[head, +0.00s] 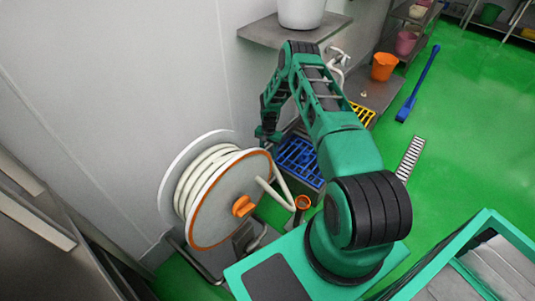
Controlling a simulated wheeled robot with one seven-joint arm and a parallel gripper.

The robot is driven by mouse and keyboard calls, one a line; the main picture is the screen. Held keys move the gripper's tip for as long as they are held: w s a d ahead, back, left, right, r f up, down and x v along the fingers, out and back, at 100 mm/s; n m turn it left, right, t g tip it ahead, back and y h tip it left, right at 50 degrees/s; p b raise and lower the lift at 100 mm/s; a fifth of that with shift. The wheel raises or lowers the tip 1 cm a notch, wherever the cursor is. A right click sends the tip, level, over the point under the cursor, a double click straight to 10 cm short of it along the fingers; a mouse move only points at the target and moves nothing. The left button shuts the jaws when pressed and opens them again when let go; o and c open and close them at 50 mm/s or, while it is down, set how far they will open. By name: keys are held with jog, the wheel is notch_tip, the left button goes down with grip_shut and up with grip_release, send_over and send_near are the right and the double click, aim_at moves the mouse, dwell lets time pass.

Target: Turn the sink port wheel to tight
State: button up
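My gripper (267,134) hangs at the end of my green arm, near the wall and just left of the blue grid (298,157). It is small and dark here, so I cannot tell whether its fingers are open or shut. I cannot clearly pick out the sink port wheel; it may be hidden behind my gripper or arm. A pale tap or pipe fitting (338,58) shows on the wall behind my arm.
A large hose reel (228,198) with an orange rim stands left of my arm. A shelf (280,35) holds a white bucket (301,12). An orange bucket (384,66), yellow grid (362,114) and blue long-handled tool (418,85) lie beyond.

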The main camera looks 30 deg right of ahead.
notch_tip(320, 180, up, 10)
jog(key=shift+r, duration=0.2)
dwell(0.7)
